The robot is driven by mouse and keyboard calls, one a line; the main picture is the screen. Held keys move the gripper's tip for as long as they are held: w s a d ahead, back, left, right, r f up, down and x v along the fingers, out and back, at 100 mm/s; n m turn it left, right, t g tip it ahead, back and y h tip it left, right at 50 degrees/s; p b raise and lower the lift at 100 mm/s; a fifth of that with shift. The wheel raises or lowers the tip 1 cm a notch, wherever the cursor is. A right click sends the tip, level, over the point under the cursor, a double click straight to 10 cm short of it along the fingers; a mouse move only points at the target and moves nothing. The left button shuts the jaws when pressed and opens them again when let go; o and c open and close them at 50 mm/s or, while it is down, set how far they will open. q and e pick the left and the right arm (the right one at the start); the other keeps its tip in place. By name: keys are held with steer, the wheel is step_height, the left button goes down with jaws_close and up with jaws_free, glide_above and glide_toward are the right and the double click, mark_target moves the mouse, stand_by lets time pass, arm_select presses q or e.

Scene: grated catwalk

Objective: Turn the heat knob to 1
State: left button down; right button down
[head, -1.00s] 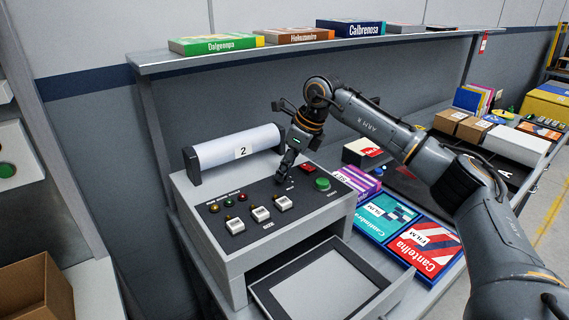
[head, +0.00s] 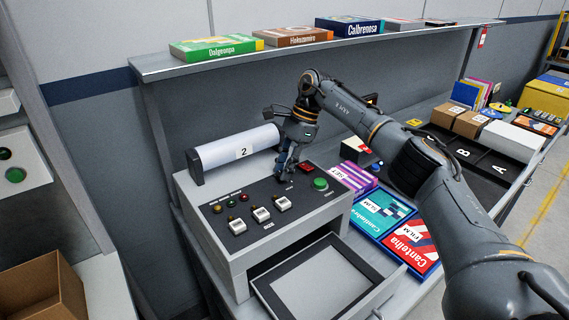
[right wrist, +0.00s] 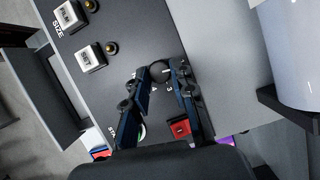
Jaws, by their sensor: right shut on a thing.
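The heat knob (right wrist: 159,72) is a small round black knob on the dark top panel of the grey machine (head: 225,260). In the right wrist view it sits between the fingertips of my right gripper (right wrist: 161,75), which is shut on it. Marks beside the knob, among them a 3, are partly covered, so its setting cannot be read. In the head view the right gripper (head: 284,176) points down at the panel and hides the knob. My left gripper is in neither view.
A red button (head: 306,168) and green button (head: 320,184) are close to the gripper. White switches (head: 261,214) and small lamps are at the panel's left. A white roll (head: 225,152) stands behind, an open drawer (head: 275,293) juts out in front, and boxes (head: 410,247) lie right.

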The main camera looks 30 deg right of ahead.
steer(key=shift+w+n+g, duration=0.1)
steer(key=shift+n+g, duration=0.2)
steer(key=shift+n, duration=0.4)
steer(key=c, duration=1.1)
jaws_free()
steer(key=v, duration=0.7)
steer(key=shift+r, duration=0.25)
steer(key=shift+d, duration=0.1)
